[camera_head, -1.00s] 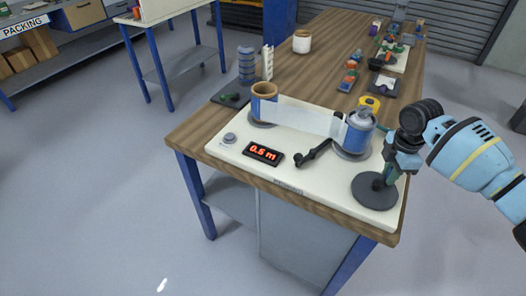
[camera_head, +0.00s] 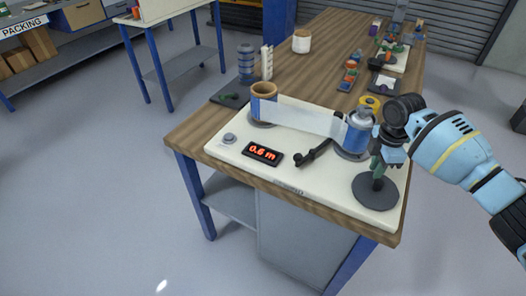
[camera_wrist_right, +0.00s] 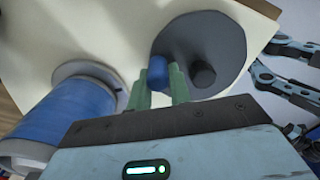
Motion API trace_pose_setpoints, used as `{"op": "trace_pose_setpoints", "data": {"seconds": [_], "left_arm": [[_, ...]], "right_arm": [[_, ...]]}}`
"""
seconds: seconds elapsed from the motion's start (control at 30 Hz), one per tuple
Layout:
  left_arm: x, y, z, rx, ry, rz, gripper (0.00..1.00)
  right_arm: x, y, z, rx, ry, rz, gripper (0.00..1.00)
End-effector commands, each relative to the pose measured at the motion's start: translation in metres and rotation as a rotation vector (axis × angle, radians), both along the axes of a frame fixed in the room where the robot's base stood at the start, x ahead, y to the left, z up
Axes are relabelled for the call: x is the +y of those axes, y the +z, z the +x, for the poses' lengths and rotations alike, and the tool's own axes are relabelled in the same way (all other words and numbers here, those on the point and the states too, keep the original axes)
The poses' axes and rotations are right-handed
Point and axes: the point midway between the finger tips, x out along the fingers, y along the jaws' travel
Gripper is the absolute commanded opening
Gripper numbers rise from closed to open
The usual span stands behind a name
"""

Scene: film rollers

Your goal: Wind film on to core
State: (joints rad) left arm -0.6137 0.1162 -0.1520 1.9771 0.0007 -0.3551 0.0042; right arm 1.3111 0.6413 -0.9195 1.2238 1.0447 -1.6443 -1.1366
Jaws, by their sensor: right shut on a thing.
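A blue core (camera_head: 359,132) stands upright on the cream winding base (camera_head: 225,151). A translucent film strip (camera_head: 305,117) runs to it from a roll with a tan core (camera_head: 264,102) at the left. A dark crank disc (camera_head: 376,191) sits at the base's near right corner. My right gripper (camera_head: 379,165) is above the disc. In the right wrist view its green fingers (camera_wrist_right: 159,88) are shut on a blue knob (camera_wrist_right: 157,72) beside the disc's dark hub (camera_wrist_right: 203,74). The display (camera_head: 262,154) seems to read 0.6 m. My left gripper is not in view.
A black lever (camera_head: 312,153) and a round button (camera_head: 230,138) are on the base. A yellow ring (camera_head: 369,103) sits behind the blue core. A white cup (camera_head: 301,41) and small parts stand farther back. Wood is clear at the left edge.

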Motion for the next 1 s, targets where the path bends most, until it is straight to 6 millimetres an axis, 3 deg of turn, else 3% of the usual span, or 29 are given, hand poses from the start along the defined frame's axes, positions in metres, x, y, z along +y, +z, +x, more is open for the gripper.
{"op": "trace_pose_setpoints", "data": {"seconds": [0.47, 0.57, 1.0], "left_arm": [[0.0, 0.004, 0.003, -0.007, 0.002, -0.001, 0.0], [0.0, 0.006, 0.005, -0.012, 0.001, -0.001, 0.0], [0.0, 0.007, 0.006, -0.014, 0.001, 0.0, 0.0]], "right_arm": [[0.011, 0.001, 0.0, 0.003, 0.002, 0.003, 0.09], [0.018, 0.001, 0.001, 0.003, 0.003, 0.004, 0.0], [0.022, 0.001, 0.003, 0.001, 0.001, 0.001, 0.0]]}}
